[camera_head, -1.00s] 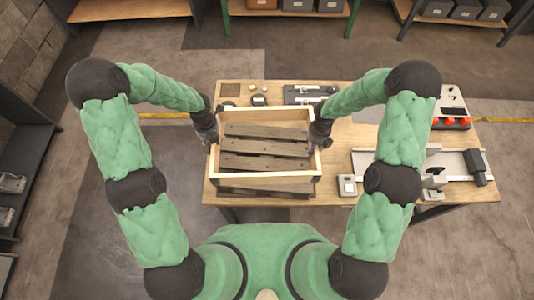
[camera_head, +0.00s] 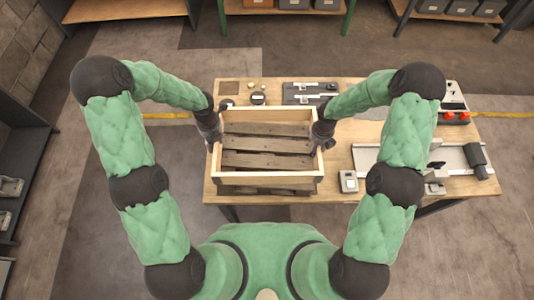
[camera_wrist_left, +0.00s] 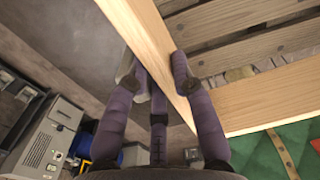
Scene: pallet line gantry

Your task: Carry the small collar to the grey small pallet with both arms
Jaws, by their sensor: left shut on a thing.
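The small collar (camera_head: 268,178) is a light wooden four-sided frame over the table's left part. The grey small pallet (camera_head: 265,160), with dark weathered slats, shows through it and a little below its front wall. I cannot tell whether the collar touches it. My left gripper (camera_head: 212,140) is at the collar's left wall. In the left wrist view my left fingers (camera_wrist_left: 160,78) are shut on that wall (camera_wrist_left: 150,35), one on each side, with the pallet slats (camera_wrist_left: 250,48) beyond. My right gripper (camera_head: 321,140) is at the right wall; its fingers are too hidden to judge.
The wooden table (camera_head: 340,160) carries a small square device (camera_head: 348,181), a metal rail fixture (camera_head: 460,160) and a box with red buttons (camera_head: 455,112) on the right. Tools on a dark plate (camera_head: 310,93) lie behind the collar. A dark shelf (camera_head: 25,150) stands at far left.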

